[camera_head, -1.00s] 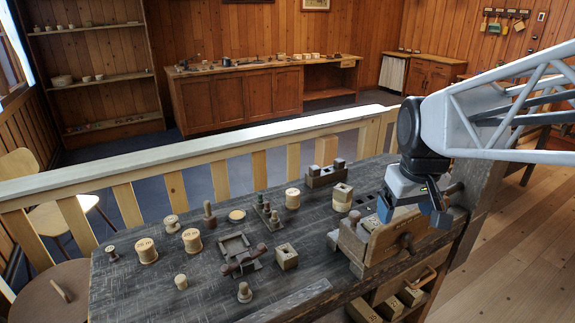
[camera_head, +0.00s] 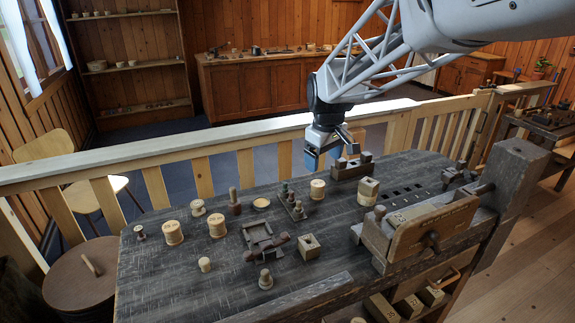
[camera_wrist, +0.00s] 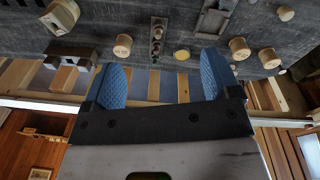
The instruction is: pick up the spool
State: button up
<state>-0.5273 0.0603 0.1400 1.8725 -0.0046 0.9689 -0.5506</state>
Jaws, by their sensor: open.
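Several spool-like turned pieces stand on the left of the dark workbench (camera_head: 335,235). They are a small pale waisted spool (camera_head: 198,207), two wider pale spools with marked tops, the left one (camera_head: 173,232) and the right one (camera_head: 217,226), and a small dark-bodied spool (camera_head: 140,232). The frames do not show which one the task names. My gripper (camera_head: 322,160) is open and empty above the bench's back edge, to the right of these spools. In the wrist view its blue fingers (camera_wrist: 163,78) are apart with nothing between them.
A pegged strip (camera_head: 293,204), round disc (camera_head: 261,204), dark peg (camera_head: 235,202) and pale cylinder (camera_head: 317,188) stand between my gripper and the spools. A dark tray (camera_head: 262,236) lies mid-bench. A railing (camera_head: 203,178) runs behind.

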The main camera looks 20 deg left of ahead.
jog(key=w+a+f+n, duration=0.2)
jog(key=a+f, duration=0.2)
jog(key=a, duration=0.7)
jog(key=n+g, duration=0.1)
jog(key=n, duration=0.6)
send_over(197, 204)
jog(key=shift+h, duration=0.3)
notch_tip(197, 204, down, 17)
jog(key=shift+s+a+f, duration=0.1)
jog(key=shift+a+f, duration=0.05)
jog(key=shift+f, duration=0.1)
jog(key=shift+f, duration=1.25)
jog(key=shift+w+f, duration=0.2)
jog(key=shift+f, duration=2.4)
